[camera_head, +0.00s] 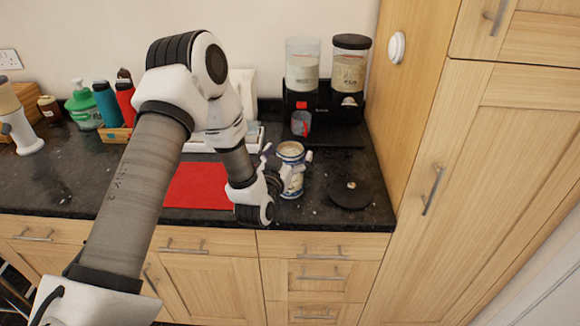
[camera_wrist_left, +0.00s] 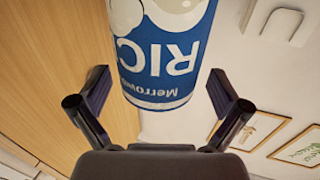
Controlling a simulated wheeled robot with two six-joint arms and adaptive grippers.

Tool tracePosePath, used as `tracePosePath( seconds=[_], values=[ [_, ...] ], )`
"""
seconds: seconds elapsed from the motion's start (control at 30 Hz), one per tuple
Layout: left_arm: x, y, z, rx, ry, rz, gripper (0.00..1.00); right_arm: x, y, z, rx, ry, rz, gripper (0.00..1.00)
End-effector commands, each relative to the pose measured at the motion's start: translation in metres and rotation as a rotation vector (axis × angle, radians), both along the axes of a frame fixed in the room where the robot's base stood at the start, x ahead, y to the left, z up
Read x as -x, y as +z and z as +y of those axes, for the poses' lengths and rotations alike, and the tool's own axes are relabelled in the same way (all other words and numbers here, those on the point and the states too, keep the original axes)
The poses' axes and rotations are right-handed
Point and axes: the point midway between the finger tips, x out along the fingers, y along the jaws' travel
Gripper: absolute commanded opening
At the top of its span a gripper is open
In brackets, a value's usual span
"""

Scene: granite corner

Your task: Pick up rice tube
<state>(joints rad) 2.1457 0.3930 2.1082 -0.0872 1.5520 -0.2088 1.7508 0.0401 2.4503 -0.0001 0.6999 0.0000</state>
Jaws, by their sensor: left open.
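The rice tube is a blue and white can with a pale top and large RICE lettering. It stands upright on the dark granite counter in the head view (camera_head: 291,152). It also shows close up and upside down in the left wrist view (camera_wrist_left: 163,55), ahead of and between the fingers. My left gripper (camera_head: 282,174) is open at the tube, with one dark finger on each side of it. In the wrist view, gaps show between both fingers and the tube. The arm hides part of the counter. My right gripper is not in view.
A red mat (camera_head: 198,187) lies left of the tube and a round black disc (camera_head: 350,194) lies right. A red-capped bottle (camera_head: 301,121) and two clear storage jars (camera_head: 302,70) stand behind. A wooden cabinet (camera_head: 415,110) rises at the right. The counter's front edge is close.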

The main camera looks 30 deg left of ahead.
Motion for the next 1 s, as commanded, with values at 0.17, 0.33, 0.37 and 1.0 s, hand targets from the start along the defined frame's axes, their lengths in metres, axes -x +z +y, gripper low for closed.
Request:
tracePosePath(
  seconds=[0.17,0.33,0.37,1.0],
  values=[
    [-0.006,-0.001,0.002,0.000,0.000,0.002,1.00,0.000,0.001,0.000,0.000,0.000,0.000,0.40],
    [-0.006,-0.001,0.001,0.000,0.000,0.002,0.68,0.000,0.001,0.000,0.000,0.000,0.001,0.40],
    [-0.006,-0.001,0.001,0.000,0.000,0.002,0.57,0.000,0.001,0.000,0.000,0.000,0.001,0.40],
    [-0.005,0.013,0.002,0.002,0.001,0.000,0.04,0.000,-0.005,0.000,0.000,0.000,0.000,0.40]
  ],
)
